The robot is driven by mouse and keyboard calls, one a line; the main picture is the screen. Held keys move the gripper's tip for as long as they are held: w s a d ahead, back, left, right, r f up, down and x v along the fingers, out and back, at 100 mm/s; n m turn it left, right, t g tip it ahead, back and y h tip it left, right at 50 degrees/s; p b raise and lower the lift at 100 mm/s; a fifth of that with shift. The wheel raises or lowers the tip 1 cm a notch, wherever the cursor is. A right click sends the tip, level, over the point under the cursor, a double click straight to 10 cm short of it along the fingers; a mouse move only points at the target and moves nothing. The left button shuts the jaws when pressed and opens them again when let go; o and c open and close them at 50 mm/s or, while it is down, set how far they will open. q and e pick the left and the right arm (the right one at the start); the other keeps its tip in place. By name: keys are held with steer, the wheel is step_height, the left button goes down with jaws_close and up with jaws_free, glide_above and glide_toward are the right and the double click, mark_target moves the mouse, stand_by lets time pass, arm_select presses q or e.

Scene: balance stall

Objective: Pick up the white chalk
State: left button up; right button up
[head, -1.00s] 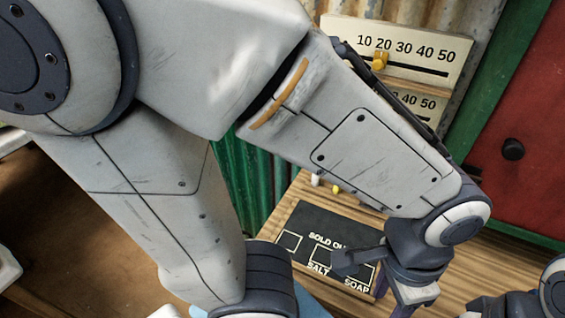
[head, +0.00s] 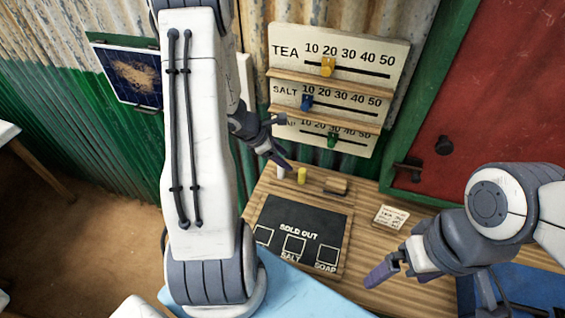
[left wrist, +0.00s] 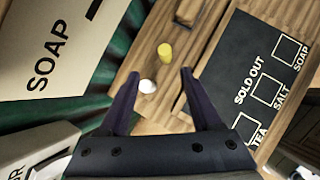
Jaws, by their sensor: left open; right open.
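The white chalk (head: 281,171) stands at the back left of the wooden counter, beside a yellow chalk (head: 302,175). In the left wrist view the white chalk (left wrist: 147,86) lies ahead of and between the open fingers, nearer the left finger. My left gripper (head: 285,145) is open and empty, just above and behind the white chalk in the head view; it also shows in the left wrist view (left wrist: 160,75). My right gripper (head: 388,272) is open and empty over the counter's front right.
A black sold-out board (head: 298,232) lies in front of the chalks. A wooden block (head: 335,186) sits right of the yellow chalk. A price board (head: 335,85) with sliders stands on the wall behind. A small card (head: 391,217) lies at right.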

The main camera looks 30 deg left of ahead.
mark_target(286, 175)
arm_select(q)
steer(key=a+f+n, duration=0.1)
steer(key=a+f, duration=0.1)
steer(key=f, duration=0.1)
steer(key=w+f+n, duration=0.1)
steer(key=f, duration=0.1)
steer(key=shift+a+n+y, duration=0.3)
steer(key=shift+a, duration=0.1)
steer(key=shift+w+d+f+t, duration=0.15)
steer(key=shift+w+f+t, duration=0.15)
steer(key=shift+f, duration=0.15)
steer(key=shift+p+x, duration=1)
steer(key=shift+x, duration=1.55)
jaws_close()
